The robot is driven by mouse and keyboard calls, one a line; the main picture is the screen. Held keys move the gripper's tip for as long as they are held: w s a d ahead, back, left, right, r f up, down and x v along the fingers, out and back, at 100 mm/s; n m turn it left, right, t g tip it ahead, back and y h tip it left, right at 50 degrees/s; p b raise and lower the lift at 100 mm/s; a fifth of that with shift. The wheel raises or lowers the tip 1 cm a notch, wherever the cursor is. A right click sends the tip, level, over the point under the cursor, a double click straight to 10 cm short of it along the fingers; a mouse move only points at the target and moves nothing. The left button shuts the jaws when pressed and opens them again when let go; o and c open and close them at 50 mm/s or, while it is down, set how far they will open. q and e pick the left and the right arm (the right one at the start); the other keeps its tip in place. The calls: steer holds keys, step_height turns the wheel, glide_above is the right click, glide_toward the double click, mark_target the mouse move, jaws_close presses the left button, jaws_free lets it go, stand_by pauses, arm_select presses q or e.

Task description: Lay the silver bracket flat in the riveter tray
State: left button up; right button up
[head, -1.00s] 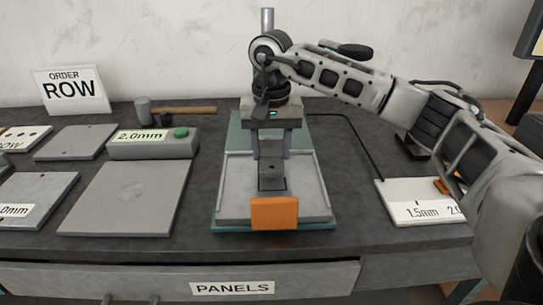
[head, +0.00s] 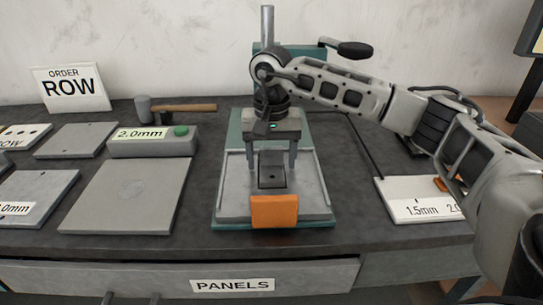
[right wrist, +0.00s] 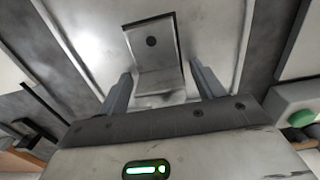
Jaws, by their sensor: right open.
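The silver bracket (head: 271,180) is in the riveter tray (head: 232,200), behind an orange block. The right wrist view also shows the bent bracket (right wrist: 152,52). I cannot tell for sure that it rests fully flat. My right gripper (head: 271,173) is open, its two fingers on either side of the bracket's rear part, with gaps visible in the wrist view. My left gripper is not in view.
An orange block (head: 274,211) stands at the tray's front edge. The riveter post (head: 267,22) and its black-knobbed lever (head: 355,49) rise behind my right arm. Flat panels (head: 125,196) and a green-button box (head: 152,145) are left; a white labelled plate (head: 415,205) is right.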

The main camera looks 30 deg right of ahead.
mark_target(271, 149)
step_height(271, 149, up, 12)
steer(key=shift+r, duration=0.2)
steer(key=shift+f, duration=0.1)
stand_by(0.6)
